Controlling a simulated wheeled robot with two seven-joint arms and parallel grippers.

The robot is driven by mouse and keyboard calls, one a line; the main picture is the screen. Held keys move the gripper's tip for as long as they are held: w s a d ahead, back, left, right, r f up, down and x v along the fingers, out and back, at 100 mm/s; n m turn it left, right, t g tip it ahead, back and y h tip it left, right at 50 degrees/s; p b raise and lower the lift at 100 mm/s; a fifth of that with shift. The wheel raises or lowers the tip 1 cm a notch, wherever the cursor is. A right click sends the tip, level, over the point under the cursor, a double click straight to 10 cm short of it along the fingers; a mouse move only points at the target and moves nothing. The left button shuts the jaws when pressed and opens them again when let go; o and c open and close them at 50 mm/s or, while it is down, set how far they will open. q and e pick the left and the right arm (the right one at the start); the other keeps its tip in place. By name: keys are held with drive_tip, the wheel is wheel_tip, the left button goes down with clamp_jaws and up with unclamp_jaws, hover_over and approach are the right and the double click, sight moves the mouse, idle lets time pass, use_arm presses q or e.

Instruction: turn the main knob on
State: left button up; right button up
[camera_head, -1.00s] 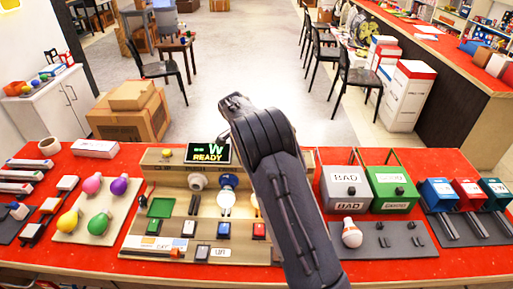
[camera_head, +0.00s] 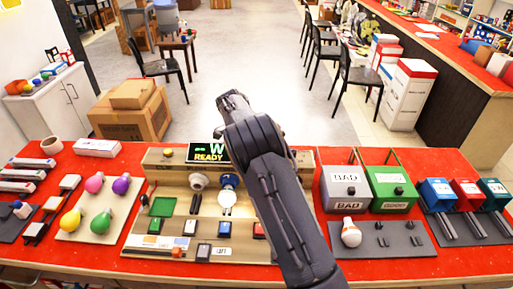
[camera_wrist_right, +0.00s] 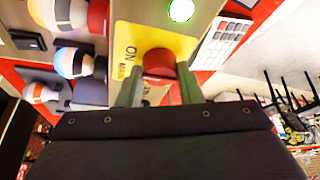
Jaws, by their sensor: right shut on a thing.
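The main knob (camera_wrist_right: 159,62) is red and round, on a yellow plate (camera_wrist_right: 128,38) lettered ON and MAIN in the right wrist view. My right gripper (camera_wrist_right: 160,88) has a finger on each side of the knob and is shut on it. The knob's turn angle is hard to read. A round green light (camera_wrist_right: 181,10) glows near the plate. In the head view my right arm (camera_head: 265,180) reaches over the board and hides the knob. My left gripper is not in view.
The test board (camera_head: 140,225) stands on a red table (camera_head: 400,260). Coloured bulbs (camera_head: 100,223) lie at left.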

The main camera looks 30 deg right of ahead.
drive_tip(key=o, duration=1)
drive_tip(key=shift+c, duration=0.2)
drive_tip(key=b+v, duration=0.1)
drive_tip(key=v, duration=0.6)
drive_tip(key=shift+r, duration=0.35)
drive_tip(key=shift+a, duration=0.1)
